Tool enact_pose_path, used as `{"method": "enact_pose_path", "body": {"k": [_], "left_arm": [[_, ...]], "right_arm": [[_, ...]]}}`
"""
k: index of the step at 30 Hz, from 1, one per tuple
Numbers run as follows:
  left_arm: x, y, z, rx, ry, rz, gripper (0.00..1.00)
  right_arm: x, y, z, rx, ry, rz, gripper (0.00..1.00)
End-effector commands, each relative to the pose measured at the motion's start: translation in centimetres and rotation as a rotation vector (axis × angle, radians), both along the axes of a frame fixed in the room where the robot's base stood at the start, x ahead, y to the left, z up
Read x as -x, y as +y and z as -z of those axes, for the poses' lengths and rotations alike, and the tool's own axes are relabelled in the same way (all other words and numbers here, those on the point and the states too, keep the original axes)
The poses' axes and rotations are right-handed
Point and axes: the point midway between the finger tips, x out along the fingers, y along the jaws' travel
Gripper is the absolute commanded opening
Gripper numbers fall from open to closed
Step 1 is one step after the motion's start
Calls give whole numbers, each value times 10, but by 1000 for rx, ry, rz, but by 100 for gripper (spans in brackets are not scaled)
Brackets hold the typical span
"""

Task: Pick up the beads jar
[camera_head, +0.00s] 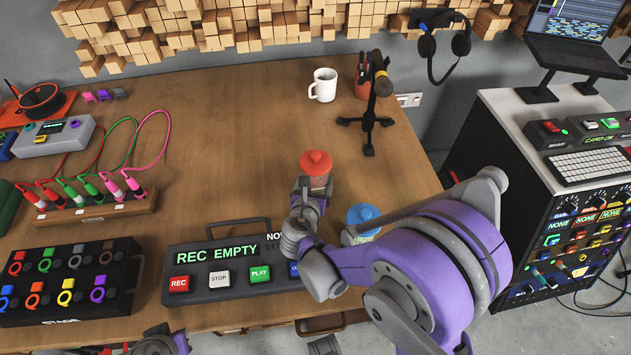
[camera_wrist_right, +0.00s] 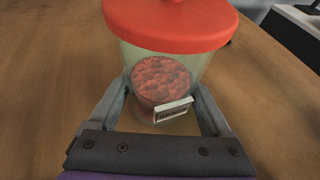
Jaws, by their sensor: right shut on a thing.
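The beads jar (camera_head: 316,182) is a clear jar with a red-orange lid, near the middle of the desk in the head view. In the right wrist view the jar (camera_wrist_right: 160,85) holds reddish beads and has a small white label low on its front, too small to read. My right gripper (camera_head: 312,190) is shut on the jar, with one finger on each side of its body below the lid (camera_wrist_right: 165,115). The jar looks upright. I cannot tell whether its base touches the desk. Only a small part of my left arm shows at the bottom edge, without its fingers.
A blue-lidded jar (camera_head: 362,216) stands just right of my gripper, partly behind my right arm. A recorder panel (camera_head: 225,285) lies in front. A white mug (camera_head: 323,86) and a microphone stand (camera_head: 368,122) are behind. Cable and ring panels fill the left; the desk's middle is clear.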

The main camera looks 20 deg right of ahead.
Motion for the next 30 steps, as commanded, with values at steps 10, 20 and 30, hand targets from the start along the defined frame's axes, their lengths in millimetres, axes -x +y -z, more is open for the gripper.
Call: {"method": "enact_pose_path", "body": {"k": [10,20,30], "left_arm": [[0,0,0,0,0,0,0],[0,0,-3,0,-1,0,0],[-1,0,-22,0,-7,0,0]], "right_arm": [[0,0,0,-1,-1,0,0],[0,0,-10,0,-1,-1,0],[0,0,-73,1,-1,-1,0]]}}
